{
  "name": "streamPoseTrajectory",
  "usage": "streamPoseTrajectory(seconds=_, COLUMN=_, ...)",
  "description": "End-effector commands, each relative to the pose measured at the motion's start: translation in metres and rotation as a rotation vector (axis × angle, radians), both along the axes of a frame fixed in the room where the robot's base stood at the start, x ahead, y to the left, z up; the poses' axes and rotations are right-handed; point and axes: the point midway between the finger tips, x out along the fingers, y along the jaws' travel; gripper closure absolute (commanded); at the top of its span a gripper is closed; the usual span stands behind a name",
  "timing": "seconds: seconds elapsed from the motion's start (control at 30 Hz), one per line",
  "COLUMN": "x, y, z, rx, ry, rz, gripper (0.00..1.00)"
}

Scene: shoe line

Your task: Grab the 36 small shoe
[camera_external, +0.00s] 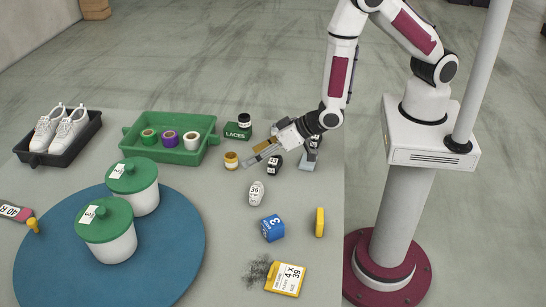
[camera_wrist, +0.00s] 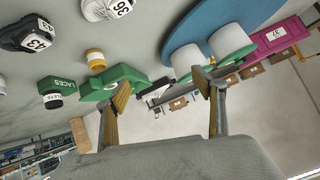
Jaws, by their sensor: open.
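The small white shoe with a 36 label (camera_external: 256,193) stands on the grey table, right of the blue round mat. It also shows cut off at the top edge of the wrist view (camera_wrist: 108,9). My gripper (camera_external: 258,156) is open and empty above the table, behind the 36 shoe and apart from it. In the wrist view my two fingers (camera_wrist: 163,88) stand wide apart with nothing held between them. A small dark shoe (camera_external: 274,163) with a white label, reading 43 in the wrist view (camera_wrist: 28,35), stands just below my gripper.
A yellow-banded roll (camera_external: 231,160) and a green LACES box (camera_external: 238,131) stand near my fingers. A green tray (camera_external: 213,152) holds several rolls. A blue box (camera_external: 272,228), yellow object (camera_external: 320,222) and yellow tag (camera_external: 286,279) lie in front. Lidded pots (camera_external: 110,240) stand on the blue mat (camera_external: 180,265).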

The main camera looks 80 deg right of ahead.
Motion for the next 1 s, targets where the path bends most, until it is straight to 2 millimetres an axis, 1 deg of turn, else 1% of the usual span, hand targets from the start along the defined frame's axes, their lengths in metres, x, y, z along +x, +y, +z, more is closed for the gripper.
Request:
streamPoseTrajectory(seconds=0.03, x=-0.003, y=0.001, z=-0.011, rx=-0.01, ry=-0.007, rz=-0.001, gripper=0.31)
streamPoseTrajectory(seconds=0.4, x=-0.019, y=0.001, z=-0.063, rx=-0.08, ry=-0.101, rz=-0.007, gripper=0.31)
streamPoseTrajectory(seconds=0.7, x=-0.041, y=-0.004, z=-0.099, rx=-0.145, ry=-0.187, rz=0.008, gripper=0.31)
streamPoseTrajectory(seconds=1.0, x=-0.068, y=-0.012, z=-0.127, rx=-0.213, ry=-0.282, rz=0.046, gripper=0.31)
